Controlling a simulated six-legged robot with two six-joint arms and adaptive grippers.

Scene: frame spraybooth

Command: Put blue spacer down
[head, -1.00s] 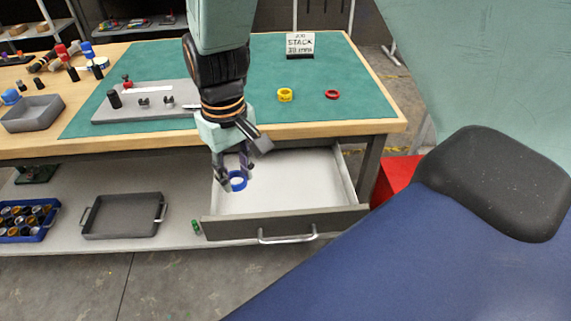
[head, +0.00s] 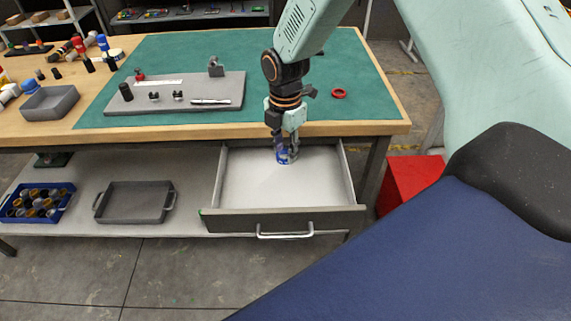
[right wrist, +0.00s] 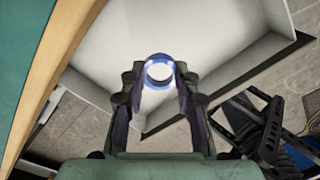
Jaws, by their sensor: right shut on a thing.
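The blue spacer (head: 283,157) is a small ring held between the fingertips of my right gripper (head: 288,153), over the back middle of the open drawer (head: 310,191). In the right wrist view the spacer (right wrist: 159,60) sits between the two fingertips of the right gripper (right wrist: 159,78), with the pale drawer floor behind it. I cannot tell whether the spacer touches the drawer floor. My left gripper is in neither view.
The bench edge (head: 200,133) runs just behind the drawer. A red ring (head: 338,93) lies on the green mat (head: 365,75). A grey fixture board (head: 215,88) stands left of my arm. The drawer floor is otherwise clear. A grey tray (head: 134,203) sits on the lower shelf.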

